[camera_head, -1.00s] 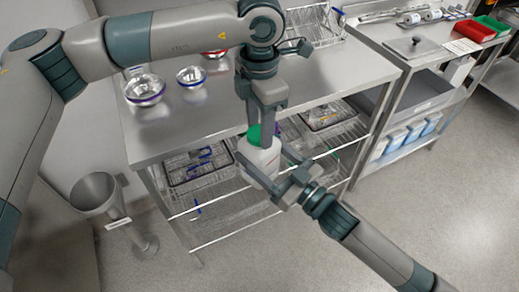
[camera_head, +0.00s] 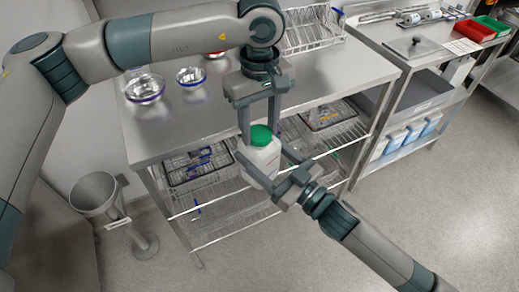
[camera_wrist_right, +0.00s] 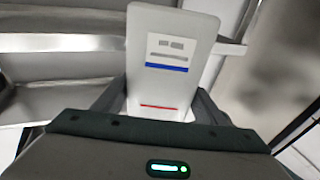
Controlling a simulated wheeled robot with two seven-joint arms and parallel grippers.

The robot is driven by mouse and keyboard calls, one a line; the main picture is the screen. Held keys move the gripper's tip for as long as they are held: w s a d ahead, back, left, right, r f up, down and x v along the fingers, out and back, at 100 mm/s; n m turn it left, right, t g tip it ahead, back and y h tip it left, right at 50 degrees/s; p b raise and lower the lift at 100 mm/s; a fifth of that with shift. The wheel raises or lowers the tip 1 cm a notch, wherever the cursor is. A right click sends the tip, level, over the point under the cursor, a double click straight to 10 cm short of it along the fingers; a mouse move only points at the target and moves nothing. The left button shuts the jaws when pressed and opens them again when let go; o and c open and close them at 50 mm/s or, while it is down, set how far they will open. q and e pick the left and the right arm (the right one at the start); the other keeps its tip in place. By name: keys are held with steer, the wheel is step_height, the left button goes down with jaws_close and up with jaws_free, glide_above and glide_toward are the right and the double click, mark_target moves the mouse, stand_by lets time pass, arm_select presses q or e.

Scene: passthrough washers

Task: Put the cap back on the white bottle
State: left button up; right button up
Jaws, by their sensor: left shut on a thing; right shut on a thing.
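The white bottle (camera_head: 259,160) is held upright or nearly so in front of the steel table's edge. My right gripper (camera_head: 264,163) comes from the lower right and is shut on its body. In the right wrist view the bottle (camera_wrist_right: 170,95) stands between the fingers, with blue and red lines on it; its top and cap are out of sight there. The green cap (camera_head: 261,136) sits at the top of the bottle. My left gripper (camera_head: 259,127) points down from above, its fingers on either side of the cap, shut on it. Whether the thread is engaged cannot be told.
The steel table (camera_head: 200,125) behind carries metal bowls (camera_head: 145,88) and a wire basket (camera_head: 312,28). Wire shelves with baskets (camera_head: 197,165) lie below. A metal bin (camera_head: 95,193) stands at left. The floor at lower right is clear.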

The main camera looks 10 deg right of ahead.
arm_select(q)
steer(key=m, duration=0.4)
steer(key=shift+m, duration=0.3)
steer(key=m, duration=0.4)
steer(key=shift+m, duration=0.3)
steer(key=o, duration=1.2)
steer(key=shift+c, duration=0.2)
steer(key=shift+r, duration=2.25)
